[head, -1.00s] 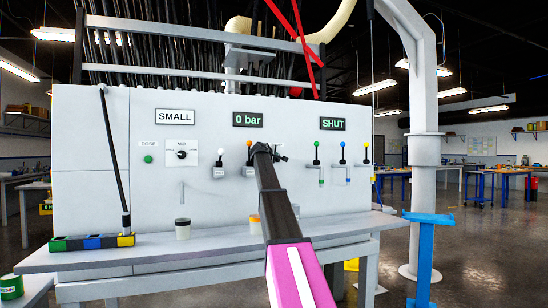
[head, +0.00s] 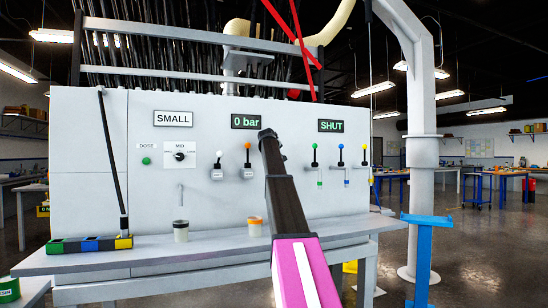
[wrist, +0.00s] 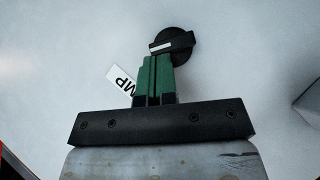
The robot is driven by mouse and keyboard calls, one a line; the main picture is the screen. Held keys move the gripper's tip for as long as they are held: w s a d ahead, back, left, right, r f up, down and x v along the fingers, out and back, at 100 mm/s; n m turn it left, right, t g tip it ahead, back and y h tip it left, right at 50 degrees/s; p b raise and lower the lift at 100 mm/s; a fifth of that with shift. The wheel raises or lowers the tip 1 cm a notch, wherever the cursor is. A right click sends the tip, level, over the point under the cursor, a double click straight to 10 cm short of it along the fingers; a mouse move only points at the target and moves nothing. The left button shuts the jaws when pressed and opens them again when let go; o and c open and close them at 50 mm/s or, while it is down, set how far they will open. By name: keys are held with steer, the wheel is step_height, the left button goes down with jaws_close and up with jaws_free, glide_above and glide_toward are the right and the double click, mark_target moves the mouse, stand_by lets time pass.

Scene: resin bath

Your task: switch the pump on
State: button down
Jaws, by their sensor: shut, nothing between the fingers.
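The pump switch is a round black knob (wrist: 174,42) with a white-marked bar lying almost level, seen in the wrist view. A white label (wrist: 122,80) ending in "MP" is partly hidden beside my fingers. My gripper (wrist: 157,62) has its green fingers shut and empty. The tips overlap the knob's lower left edge; I cannot tell whether they touch it. In the head view my gripper (head: 266,135) is against the pale panel (head: 90,180), right of the orange lever, and the knob is hidden behind it. The pressure display (head: 246,121) reads "0 bar".
Left of my gripper are a white lever (head: 218,155) and an orange lever (head: 248,150). Several coloured levers (head: 340,155) stand to its right under the "SHUT" sign (head: 331,126). Two cups (head: 181,233) stand on the ledge below.

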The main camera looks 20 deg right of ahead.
steer(key=shift+d+r+m+y, duration=0.1)
steer(key=shift+d+m+y, duration=0.45)
steer(key=shift+y, duration=0.45)
steer(key=shift+r, duration=0.15)
steer(key=shift+r, duration=0.7)
steer(key=shift+a, duration=0.1)
